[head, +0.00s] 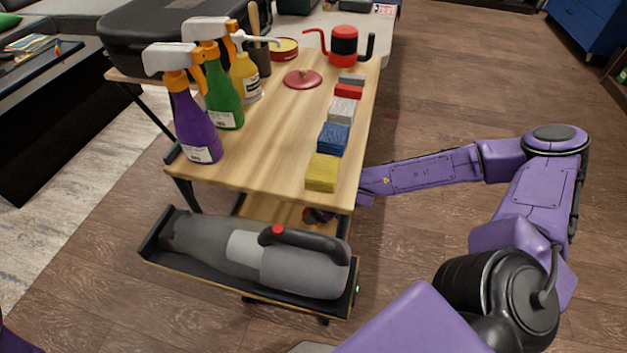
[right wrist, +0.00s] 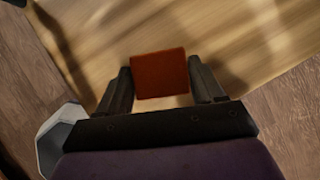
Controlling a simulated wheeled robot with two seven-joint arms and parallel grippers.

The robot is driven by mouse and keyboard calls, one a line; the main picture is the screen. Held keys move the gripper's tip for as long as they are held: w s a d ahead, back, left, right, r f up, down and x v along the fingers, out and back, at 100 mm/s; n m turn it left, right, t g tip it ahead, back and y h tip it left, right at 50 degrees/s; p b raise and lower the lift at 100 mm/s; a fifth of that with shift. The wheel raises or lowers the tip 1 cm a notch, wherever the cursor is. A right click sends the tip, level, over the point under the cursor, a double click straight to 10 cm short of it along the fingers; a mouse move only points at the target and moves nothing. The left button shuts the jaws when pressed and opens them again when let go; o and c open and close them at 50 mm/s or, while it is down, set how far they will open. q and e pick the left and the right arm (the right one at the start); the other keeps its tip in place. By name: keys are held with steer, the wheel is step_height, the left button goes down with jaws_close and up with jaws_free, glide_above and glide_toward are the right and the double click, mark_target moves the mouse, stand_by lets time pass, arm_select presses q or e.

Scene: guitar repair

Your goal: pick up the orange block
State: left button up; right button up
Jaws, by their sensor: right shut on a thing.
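The orange block (right wrist: 159,74) shows in the right wrist view as a dark orange-red square over a wooden surface. My right gripper (right wrist: 161,80) has one finger on each side of it and is shut on it. In the head view my right arm reaches in from the right, under the tabletop's right edge. My right gripper (head: 319,215) is small and dark there, at the lower wooden shelf (head: 275,208), mostly hidden by the tabletop. I cannot make out the block clearly in that view. My left gripper is not in view.
The tabletop (head: 262,165) above holds spray bottles (head: 197,125), a row of coloured blocks (head: 322,172), a red lid (head: 302,79) and a red-and-black pot (head: 343,45). A grey handheld vacuum (head: 250,258) lies in a tray at the front. Floor to the right is open.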

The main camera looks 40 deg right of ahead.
steer(key=s+d+p, duration=0.2)
steer(key=s+p, duration=0.1)
steer(key=s, duration=0.5)
steer(key=s+d+p, duration=0.3)
steer(key=s, duration=0.4)
steer(key=shift+s, duration=0.4)
steer(key=o, duration=0.3)
steer(key=shift+d, duration=0.1)
steer(key=shift+c, duration=0.5)
